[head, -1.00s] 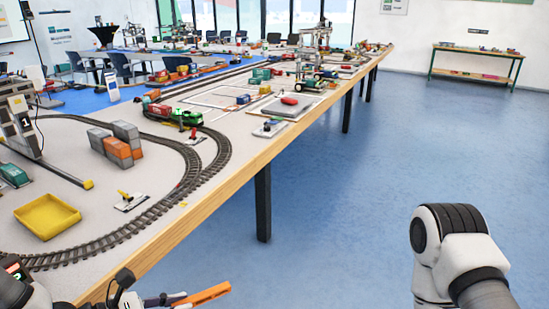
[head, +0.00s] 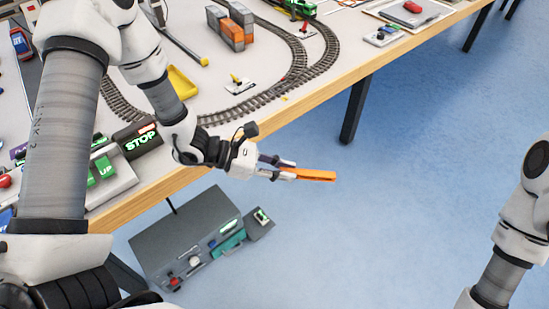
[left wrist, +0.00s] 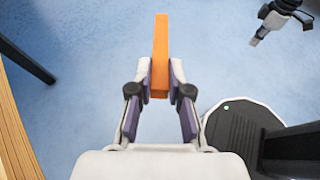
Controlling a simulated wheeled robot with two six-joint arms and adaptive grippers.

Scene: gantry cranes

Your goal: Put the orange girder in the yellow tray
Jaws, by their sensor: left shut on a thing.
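My left gripper (head: 290,170) is shut on the orange girder (head: 315,175) and holds it out past the table's front edge, above the blue floor. In the left wrist view the girder (left wrist: 160,55) is clamped near one end between the two fingertips (left wrist: 160,80) and points away from the palm. The yellow tray (head: 183,86) is on the table, behind and left of the gripper, partly hidden by my left arm. My right arm shows at the right edge of the head view without its gripper.
Curved track (head: 255,103) runs on the table beside the tray. Grey and orange containers (head: 228,28) stand beyond it. A control box with a STOP sign (head: 138,140) is near the front edge. A grey equipment box (head: 190,240) is below the table edge. The floor right of the girder is clear.

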